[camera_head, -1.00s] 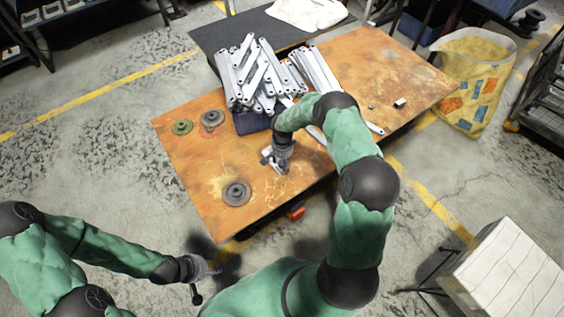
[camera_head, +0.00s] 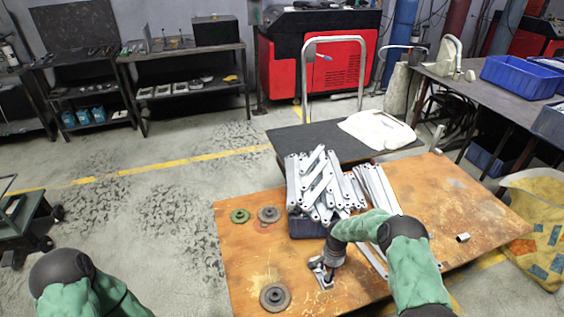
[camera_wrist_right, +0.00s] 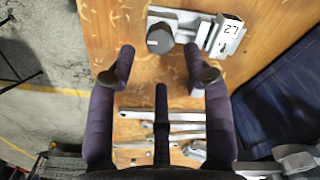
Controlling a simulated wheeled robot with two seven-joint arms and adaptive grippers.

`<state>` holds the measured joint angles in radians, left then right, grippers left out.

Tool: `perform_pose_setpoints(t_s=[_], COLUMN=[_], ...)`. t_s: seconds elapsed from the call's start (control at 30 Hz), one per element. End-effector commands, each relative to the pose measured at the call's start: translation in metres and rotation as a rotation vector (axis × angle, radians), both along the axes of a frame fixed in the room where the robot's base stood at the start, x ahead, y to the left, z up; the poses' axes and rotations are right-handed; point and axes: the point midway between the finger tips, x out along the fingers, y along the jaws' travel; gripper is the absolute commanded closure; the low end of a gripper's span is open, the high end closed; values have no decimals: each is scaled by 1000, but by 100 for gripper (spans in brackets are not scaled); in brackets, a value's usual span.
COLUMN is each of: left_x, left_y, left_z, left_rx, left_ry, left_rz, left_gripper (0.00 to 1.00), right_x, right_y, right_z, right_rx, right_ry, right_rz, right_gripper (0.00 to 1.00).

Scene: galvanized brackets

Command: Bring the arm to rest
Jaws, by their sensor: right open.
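My right gripper (camera_head: 329,264) points down over the front part of the rusty orange worktable (camera_head: 245,262). In the right wrist view it (camera_wrist_right: 159,62) is open, with nothing between its fingers. A small metal fixture (camera_wrist_right: 190,32) with a round grey knob and a white label lies on the table just beyond the fingertips. The fixture (camera_head: 318,276) also shows beside the gripper in the head view, partly hidden. My left arm enters at the lower left, and its gripper is out of frame.
A blue crate (camera_head: 307,229) heaped with galvanized brackets (camera_head: 318,185) stands behind the right gripper. More brackets (camera_head: 376,188) lie to its right. Several round discs (camera_head: 275,297) lie on the table's left. A patterned sack (camera_head: 545,235) stands at the right. The table's right part is mostly bare.

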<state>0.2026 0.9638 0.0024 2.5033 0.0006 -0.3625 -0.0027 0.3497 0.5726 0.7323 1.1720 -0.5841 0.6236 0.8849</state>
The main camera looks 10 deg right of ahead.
Motion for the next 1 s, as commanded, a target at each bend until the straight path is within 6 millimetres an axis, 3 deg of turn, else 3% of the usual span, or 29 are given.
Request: perform_pose_setpoints(t_s=[0.17,0.37,0.5,0.7,0.83,1.0], left_x=[0,0,0,0,0,0], left_y=[0,0,0,0,0,0], left_z=[2,11,17,26,32,38], left_rx=[0,0,0,0,0,0], left_ry=[0,0,0,0,0,0], left_rz=[0,0,0,0,0,0], left_gripper=[49,49,49,49,49,49], right_x=[-6,-36,-68,-123,-163,-211], right_y=[14,77,126,180,205,222], right_z=[-4,-15,-17,-11,-1,13], right_rx=[26,150,238,320,344,343], right_ry=[0,-21,-49,-88,-108,-124], right_rz=[30,159,255,364,425,495], right_gripper=[49,49,49,49,49,49])
